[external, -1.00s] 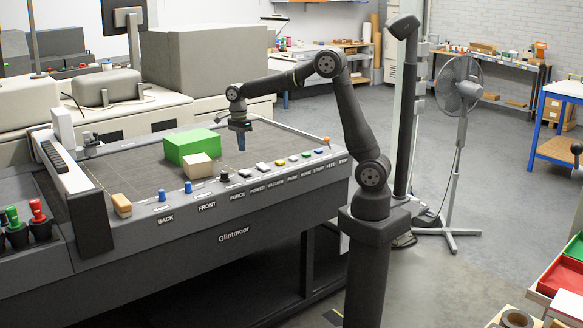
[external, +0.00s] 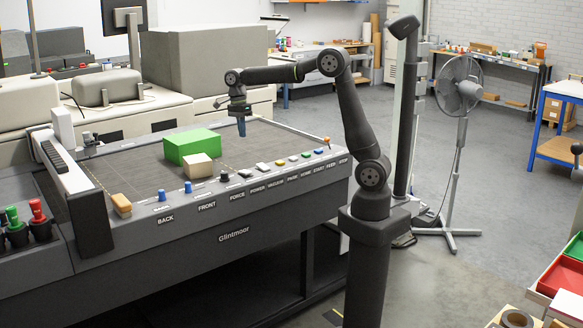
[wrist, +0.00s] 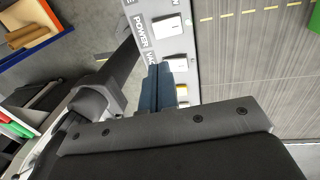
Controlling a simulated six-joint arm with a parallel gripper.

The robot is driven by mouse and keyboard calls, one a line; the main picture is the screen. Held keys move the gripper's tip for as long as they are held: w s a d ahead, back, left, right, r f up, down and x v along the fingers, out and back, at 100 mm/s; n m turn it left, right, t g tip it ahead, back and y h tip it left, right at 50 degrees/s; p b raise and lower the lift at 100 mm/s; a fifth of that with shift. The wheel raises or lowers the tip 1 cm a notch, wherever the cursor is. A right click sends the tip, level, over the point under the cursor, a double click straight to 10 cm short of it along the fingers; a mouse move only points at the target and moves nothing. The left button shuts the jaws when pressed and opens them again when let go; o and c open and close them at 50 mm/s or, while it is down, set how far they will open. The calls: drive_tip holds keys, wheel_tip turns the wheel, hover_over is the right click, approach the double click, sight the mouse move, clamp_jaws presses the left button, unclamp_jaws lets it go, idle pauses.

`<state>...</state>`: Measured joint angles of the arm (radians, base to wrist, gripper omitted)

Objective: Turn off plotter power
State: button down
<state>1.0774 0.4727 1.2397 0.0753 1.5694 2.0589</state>
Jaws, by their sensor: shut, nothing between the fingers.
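The plotter (external: 158,234) has a row of labelled controls along its front edge. The POWER switch (external: 244,173) is a white rocker; it also shows in the wrist view (wrist: 167,27) beside the POWER label. Its on or off position cannot be told. My gripper (external: 241,133) is shut and empty, pointing down, well above the plotter bed. In the wrist view my blue fingers (wrist: 160,70) appear below the POWER switch, near the VACUUM switch (wrist: 175,63) in the picture, and partly cover the VACUUM label.
A black FORCE knob (external: 224,177) stands left of the POWER switch, with smaller coloured buttons to the right. A green box (external: 188,144) and a beige box (external: 198,166) sit on the bed behind the controls. The air around my gripper is clear.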

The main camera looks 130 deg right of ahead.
sight(247, 171)
drive_tip(key=f, duration=0.4)
drive_tip(key=a+f, duration=0.1)
drive_tip(key=f, duration=0.4)
drive_tip(key=a+f, duration=0.1)
drive_tip(key=f, duration=0.4)
drive_tip(key=shift+r, duration=0.1)
drive_tip(key=shift+a, duration=0.1)
